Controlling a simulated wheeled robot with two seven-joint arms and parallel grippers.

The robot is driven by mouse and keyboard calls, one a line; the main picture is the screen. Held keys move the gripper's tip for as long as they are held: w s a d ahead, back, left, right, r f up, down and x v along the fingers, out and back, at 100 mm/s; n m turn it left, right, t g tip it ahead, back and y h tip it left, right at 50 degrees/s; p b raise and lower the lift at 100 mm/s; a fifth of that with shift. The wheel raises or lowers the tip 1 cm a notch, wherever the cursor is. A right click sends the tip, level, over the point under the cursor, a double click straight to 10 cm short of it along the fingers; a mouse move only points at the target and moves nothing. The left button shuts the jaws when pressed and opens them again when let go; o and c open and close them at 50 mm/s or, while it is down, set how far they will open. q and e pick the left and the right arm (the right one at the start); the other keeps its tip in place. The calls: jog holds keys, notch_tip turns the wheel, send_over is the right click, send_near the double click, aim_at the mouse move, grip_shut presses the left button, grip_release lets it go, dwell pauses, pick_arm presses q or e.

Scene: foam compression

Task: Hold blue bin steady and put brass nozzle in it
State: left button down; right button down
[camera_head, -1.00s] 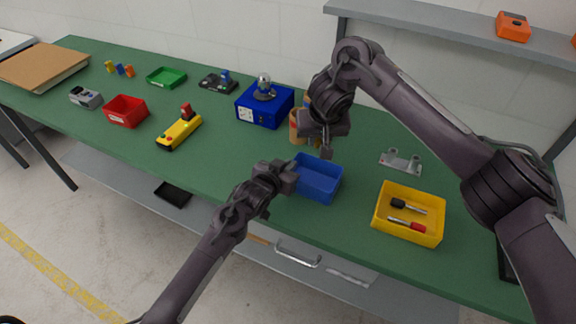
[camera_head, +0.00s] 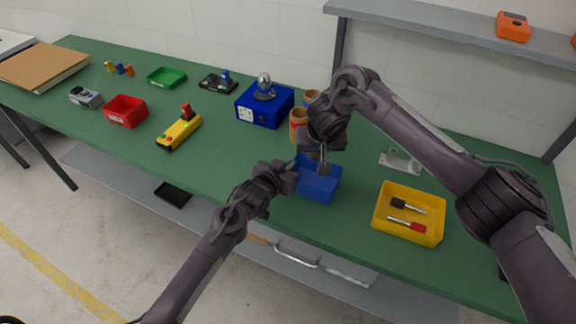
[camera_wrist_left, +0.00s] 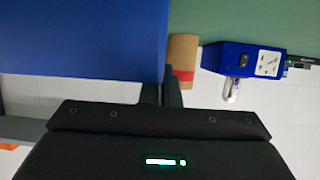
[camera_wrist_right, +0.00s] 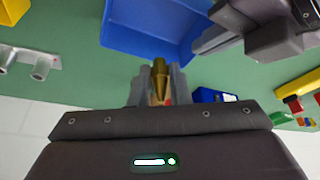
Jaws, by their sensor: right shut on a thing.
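The blue bin (camera_head: 318,187) stands on the green bench near its front edge. My left gripper (camera_head: 291,174) is at the bin's left rim; in the left wrist view its fingers (camera_wrist_left: 162,93) are close together at the edge of the bin's blue wall (camera_wrist_left: 80,40). Whether they clamp the wall is unclear. My right gripper (camera_head: 321,164) is above the back part of the bin, pointing down. In the right wrist view it is shut on the brass nozzle (camera_wrist_right: 160,76), which projects beyond the fingertips towards the bin (camera_wrist_right: 150,45). The nozzle is mostly hidden in the head view.
A yellow bin (camera_head: 378,228) with two screwdriver-like tools stands to the right. A grey bracket (camera_head: 400,162) lies behind it. Cardboard tubes (camera_head: 299,124) and a blue box (camera_head: 250,115) stand behind and left.

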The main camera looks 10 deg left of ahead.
jog(key=shift+f, duration=3.45)
jog(key=c, duration=1.3)
grip_release()
jog(key=shift+v, duration=6)
pick_arm(q)
jog(key=c, duration=1.6)
grip_release()
